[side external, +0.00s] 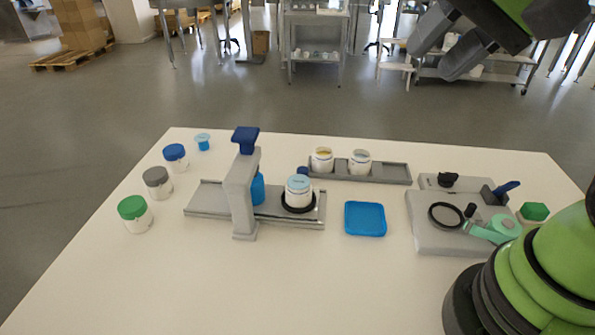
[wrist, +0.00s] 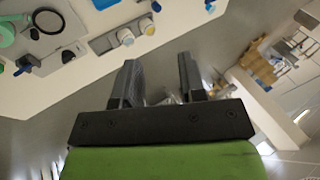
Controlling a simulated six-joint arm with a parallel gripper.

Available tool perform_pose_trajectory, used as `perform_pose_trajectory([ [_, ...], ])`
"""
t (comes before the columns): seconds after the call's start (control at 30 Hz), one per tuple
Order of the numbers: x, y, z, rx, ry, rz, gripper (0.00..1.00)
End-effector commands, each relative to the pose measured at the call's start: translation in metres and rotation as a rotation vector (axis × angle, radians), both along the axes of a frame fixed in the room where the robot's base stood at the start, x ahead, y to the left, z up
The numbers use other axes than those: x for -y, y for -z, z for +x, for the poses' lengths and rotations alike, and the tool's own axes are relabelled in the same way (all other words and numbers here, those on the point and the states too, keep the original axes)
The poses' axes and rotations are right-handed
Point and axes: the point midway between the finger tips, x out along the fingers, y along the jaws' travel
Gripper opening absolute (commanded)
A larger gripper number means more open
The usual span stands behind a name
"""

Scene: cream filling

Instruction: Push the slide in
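The slide station stands left of centre on the white table. It has a flat grey rail base (side external: 207,200) and an upright grey bracket (side external: 240,195) with a dark blue top (side external: 245,138). A white jar with a light blue top (side external: 299,190) sits in a black ring (side external: 298,206) on the rail, right of the bracket. A blue part (side external: 258,188) shows behind the bracket, partly hidden. I cannot tell which part is the slide. My gripper (wrist: 160,75) is open and empty, high above the floor beyond the table; its fingers also show in the side view (side external: 447,52).
A grey tray (side external: 395,174) holds two white jars. A blue square tray (side external: 365,219) lies in front. Jars with green (side external: 131,207), grey (side external: 156,176) and blue (side external: 175,152) lids stand left. A grey fixture (side external: 430,236) with a teal tool (side external: 497,229) is right.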

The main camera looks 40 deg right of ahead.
Motion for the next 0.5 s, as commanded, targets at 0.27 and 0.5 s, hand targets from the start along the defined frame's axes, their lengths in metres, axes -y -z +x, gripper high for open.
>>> perform_pose_trajectory([
  [0.27,0.009,0.043,0.101,-0.26,0.469,0.286,0.38],
  [0.5,0.021,0.122,0.168,-0.469,0.895,0.485,0.38],
])
